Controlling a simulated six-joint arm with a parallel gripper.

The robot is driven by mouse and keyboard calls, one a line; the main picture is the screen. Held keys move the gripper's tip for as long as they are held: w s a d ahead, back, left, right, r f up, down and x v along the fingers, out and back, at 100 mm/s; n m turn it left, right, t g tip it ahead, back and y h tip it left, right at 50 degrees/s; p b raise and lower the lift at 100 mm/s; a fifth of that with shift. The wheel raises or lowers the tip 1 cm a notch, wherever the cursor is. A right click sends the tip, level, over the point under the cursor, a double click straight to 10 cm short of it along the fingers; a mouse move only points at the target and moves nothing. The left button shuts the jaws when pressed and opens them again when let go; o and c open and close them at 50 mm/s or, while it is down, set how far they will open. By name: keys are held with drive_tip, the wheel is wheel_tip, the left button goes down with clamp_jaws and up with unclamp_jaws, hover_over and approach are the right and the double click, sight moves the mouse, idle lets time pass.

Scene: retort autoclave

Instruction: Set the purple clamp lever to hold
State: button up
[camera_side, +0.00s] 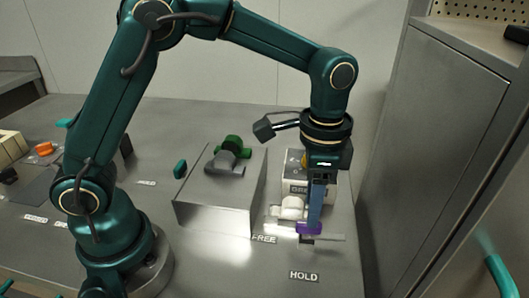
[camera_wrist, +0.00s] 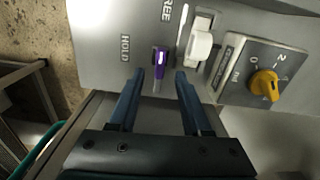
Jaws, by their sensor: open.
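The purple clamp lever (camera_side: 307,229) is a small purple piece low on the bench, under my gripper (camera_side: 315,212). In the wrist view the purple clamp lever (camera_wrist: 160,60) lies just beyond and between the fingertips of my gripper (camera_wrist: 159,80). The two blue fingers are apart with nothing held between them. The HOLD label (camera_wrist: 125,48) is left of the lever in the wrist view, and the FREE label (camera_wrist: 166,11) is above it. In the side view the HOLD label (camera_side: 303,276) is nearer the camera than the FREE label (camera_side: 264,239). I cannot tell the lever's exact angle.
A white switch-like part (camera_wrist: 199,43) stands close right of the lever in the wrist view. Beyond it is a grey box with a yellow knob (camera_wrist: 264,84). A metal block (camera_side: 220,190) with a green knob (camera_side: 235,145) stands left. A tall cabinet (camera_side: 445,130) bounds the right.

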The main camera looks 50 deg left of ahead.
drive_tip(key=shift+f, duration=2.2)
clamp_jaws()
drive_tip(key=shift+r, duration=0.1)
